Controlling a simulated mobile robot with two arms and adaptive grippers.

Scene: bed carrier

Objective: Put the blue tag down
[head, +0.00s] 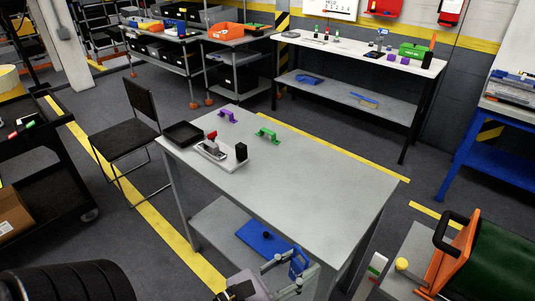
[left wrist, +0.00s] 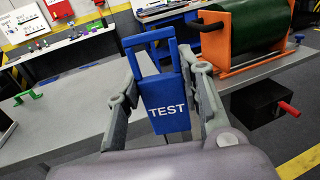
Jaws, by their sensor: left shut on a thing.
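The blue tag (left wrist: 167,103) has a loop handle at its top and the white word TEST on its face. My left gripper (left wrist: 158,95) is shut on the tag, with one finger on each side, and holds it roughly upright. In the head view the gripper (head: 290,272) and the tag (head: 299,262) are at the bottom, by the near edge of the grey table (head: 300,190). Part of the tag is hidden by the fingers there. My right gripper is not in view.
On the table's far left stand a black tray (head: 184,133), a device with a red knob (head: 211,148), a purple handle (head: 228,116) and a green handle (head: 266,134). The table's right half is clear. A blue board (head: 264,242) lies on the lower shelf. An orange-framed green roll (head: 480,262) stands right.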

